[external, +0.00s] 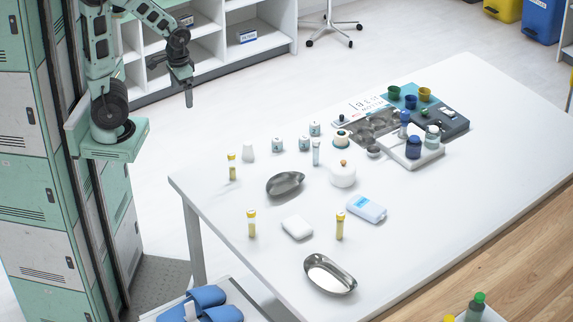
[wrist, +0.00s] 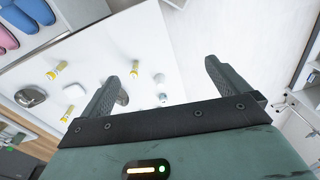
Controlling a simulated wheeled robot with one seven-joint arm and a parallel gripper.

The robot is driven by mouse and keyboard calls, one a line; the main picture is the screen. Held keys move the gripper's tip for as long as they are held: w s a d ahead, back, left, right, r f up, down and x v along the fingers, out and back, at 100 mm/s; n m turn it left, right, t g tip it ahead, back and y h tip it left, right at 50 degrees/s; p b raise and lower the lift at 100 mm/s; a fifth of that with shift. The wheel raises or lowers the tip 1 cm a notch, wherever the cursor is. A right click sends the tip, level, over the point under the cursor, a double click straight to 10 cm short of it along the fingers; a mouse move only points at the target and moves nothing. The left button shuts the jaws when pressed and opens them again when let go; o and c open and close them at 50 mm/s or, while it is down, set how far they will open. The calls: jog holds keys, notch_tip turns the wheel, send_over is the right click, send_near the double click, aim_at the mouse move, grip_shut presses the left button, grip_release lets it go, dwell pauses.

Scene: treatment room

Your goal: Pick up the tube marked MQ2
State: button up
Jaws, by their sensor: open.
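Three yellow-capped tubes stand upright on the white table: one at the back left (external: 232,167), one at the front left (external: 251,224) and one at the front middle (external: 340,225). The wrist view also shows three yellow-capped tubes (wrist: 134,69), (wrist: 57,70), (wrist: 68,114). A paler tube (external: 316,153) stands farther back. No marking is legible, so I cannot tell which is MQ2. My gripper (external: 188,98) hangs high, beyond the table's left end, apart from the tubes. In the wrist view my gripper (wrist: 162,71) is open, with nothing between its fingers.
Metal kidney dishes (external: 286,184), (external: 330,275), a white block (external: 297,227), a blue-white pack (external: 366,209) and a round white pot (external: 342,175) lie among the tubes. Several small white jars (external: 305,144) stand behind. Cups and a tray (external: 433,158) crowd the right.

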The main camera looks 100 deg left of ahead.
jog(key=c, duration=1.1)
jog(key=shift+c, duration=0.2)
